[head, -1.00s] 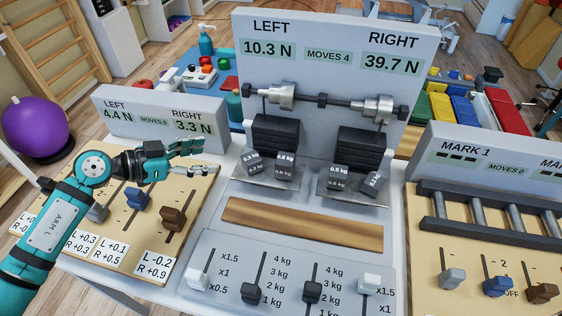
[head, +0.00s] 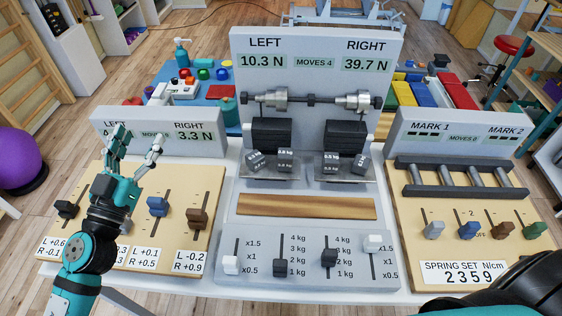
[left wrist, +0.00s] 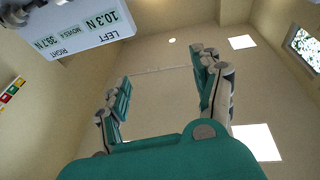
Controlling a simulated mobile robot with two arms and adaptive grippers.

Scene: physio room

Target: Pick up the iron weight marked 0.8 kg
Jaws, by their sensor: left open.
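The markings are too small to read surely now; the left tray's right weight looks like 0.8 kg. My left gripper (head: 136,145) is open and empty, fingers upward, before the left panel, well left of the weights. In the left wrist view its fingers (left wrist: 164,90) point toward the ceiling.
Larger black blocks (head: 271,131) stand behind the small weights, under a metal bar (head: 311,99). A wooden strip (head: 306,206) and sliders (head: 280,267) lie in front. The left panel (head: 180,121) and MARK panel (head: 450,128) flank the scale.

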